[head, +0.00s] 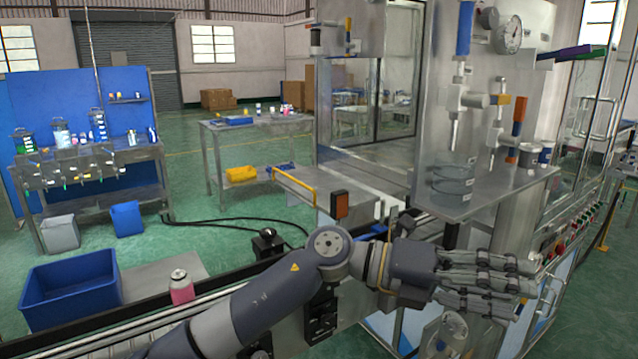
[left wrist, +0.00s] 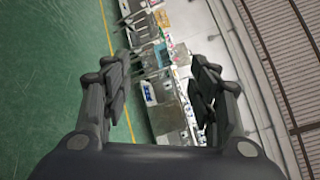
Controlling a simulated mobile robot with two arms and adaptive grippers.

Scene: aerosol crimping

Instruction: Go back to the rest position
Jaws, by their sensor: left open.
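My left arm comes in from the lower left of the head view, and its gripper (head: 528,280) reaches right, in front of the crimping machine (head: 475,183). The gripper is open and empty. In the left wrist view its two fingers stand apart (left wrist: 160,75), with only distant floor and benches between them. I see no sign of my right gripper in either view. A small bottle with pink contents and a grey cap (head: 181,290) stands upright at the lower left of the head view, apart from my gripper.
A blue bin (head: 72,290) is at the lower left. A workbench (head: 90,160) with several items stands against a blue panel. A metal table (head: 262,125) is farther back. Green floor is open at middle left.

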